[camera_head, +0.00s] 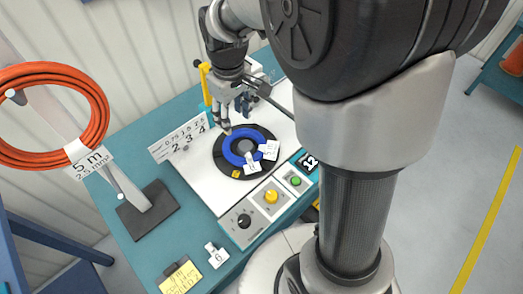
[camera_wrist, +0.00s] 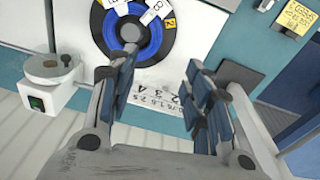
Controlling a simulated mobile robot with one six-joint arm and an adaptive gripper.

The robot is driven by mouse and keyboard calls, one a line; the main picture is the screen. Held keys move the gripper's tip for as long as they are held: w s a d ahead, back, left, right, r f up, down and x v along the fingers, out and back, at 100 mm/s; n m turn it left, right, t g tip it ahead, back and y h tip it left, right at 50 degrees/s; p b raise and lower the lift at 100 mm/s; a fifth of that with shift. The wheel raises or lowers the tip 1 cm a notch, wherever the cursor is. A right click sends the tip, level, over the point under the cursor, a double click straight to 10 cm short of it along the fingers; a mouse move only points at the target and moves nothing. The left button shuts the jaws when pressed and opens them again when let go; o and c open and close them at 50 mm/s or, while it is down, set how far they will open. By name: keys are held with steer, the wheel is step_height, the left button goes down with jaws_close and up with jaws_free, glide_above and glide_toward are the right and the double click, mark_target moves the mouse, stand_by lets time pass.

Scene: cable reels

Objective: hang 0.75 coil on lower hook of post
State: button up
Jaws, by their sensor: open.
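A blue coil (camera_head: 229,151) lies on a round black disc (camera_head: 219,163) on the white bench machine, with white tags on it. It also shows at the top of the wrist view (camera_wrist: 113,29). I cannot read 0.75 on its tags. My gripper (camera_head: 236,120) is open and empty near the disc's far edge; in the wrist view its fingers (camera_wrist: 162,88) stand apart below the coil. The post (camera_head: 52,115) is at left in the head view. An orange coil (camera_head: 98,123) hangs on its upper hook. Its lower hook (camera_head: 119,194) looks bare.
A control panel with a black knob (camera_head: 244,220) and yellow button (camera_head: 271,196) is in front. A yellow note (camera_head: 181,278) and small white tag (camera_head: 216,256) lie on the teal bench (camera_head: 130,133). A white device (camera_wrist: 50,82) shows at left.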

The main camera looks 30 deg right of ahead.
steer(key=s+r+m+t, duration=0.1)
steer(key=s+r, duration=0.3)
steer(key=s, duration=0.6)
steer(key=s+r+m+t+b, duration=0.1)
steer(key=s+r+m+t, duration=0.1)
steer(key=s, duration=0.9)
step_height(320, 180, up, 2)
steer(key=shift+s+a+m+t, duration=0.3)
steer(key=shift+a+m, duration=0.1)
steer(key=shift+m, duration=0.4)
